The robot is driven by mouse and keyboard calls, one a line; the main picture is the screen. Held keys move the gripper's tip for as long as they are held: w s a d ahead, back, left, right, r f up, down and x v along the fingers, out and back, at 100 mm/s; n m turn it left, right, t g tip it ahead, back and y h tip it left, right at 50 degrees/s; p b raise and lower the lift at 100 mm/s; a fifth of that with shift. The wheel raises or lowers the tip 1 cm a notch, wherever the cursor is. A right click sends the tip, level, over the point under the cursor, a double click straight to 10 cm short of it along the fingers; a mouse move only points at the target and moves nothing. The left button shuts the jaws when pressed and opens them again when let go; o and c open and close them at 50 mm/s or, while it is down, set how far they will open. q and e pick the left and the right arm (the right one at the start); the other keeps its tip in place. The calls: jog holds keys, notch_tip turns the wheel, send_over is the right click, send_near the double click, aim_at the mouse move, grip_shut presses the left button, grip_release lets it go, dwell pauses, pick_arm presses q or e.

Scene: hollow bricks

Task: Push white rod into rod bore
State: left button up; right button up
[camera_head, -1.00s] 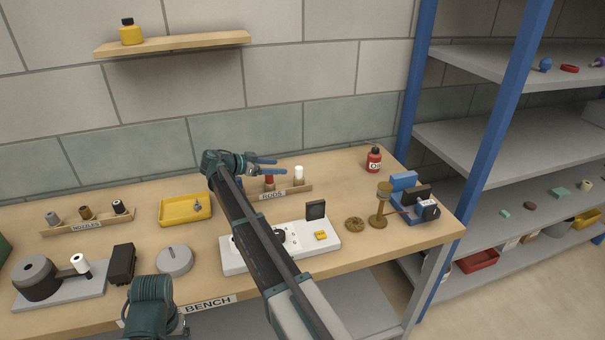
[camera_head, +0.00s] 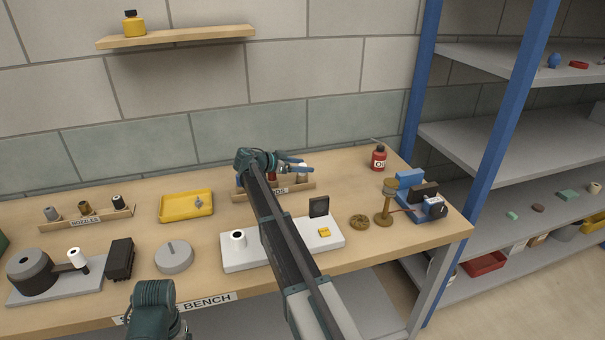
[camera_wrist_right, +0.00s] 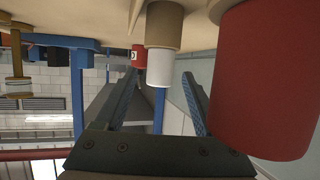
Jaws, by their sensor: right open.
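The white rod (camera_wrist_right: 160,66) stands in a tan holder, between the two fingers of my right gripper (camera_wrist_right: 155,98) in the right wrist view, which shows the scene upside down. The fingers are open, with a gap on both sides of the rod. In the head view my right gripper (camera_head: 305,166) is at the rod rack (camera_head: 300,187) and partly hides the white rod. The red rod (camera_wrist_right: 268,85) is beside the gripper; it also shows in the head view (camera_head: 272,176). A white cylinder with a dark hole (camera_head: 238,238), possibly the rod bore, stands on the white plate (camera_head: 270,262).
My right arm crosses the white plate. A dark upright block (camera_head: 319,207) and a yellow piece (camera_head: 324,232) are on that plate. A yellow tray (camera_head: 187,206), grey disc (camera_head: 174,257), brass stand (camera_head: 385,205) and red oil bottle (camera_head: 379,158) stand around.

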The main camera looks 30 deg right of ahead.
jog(key=b+x, duration=0.1)
jog(key=x, duration=0.2)
jog(key=shift+d+f, duration=0.15)
jog(key=shift+d, duration=0.1)
grip_shut()
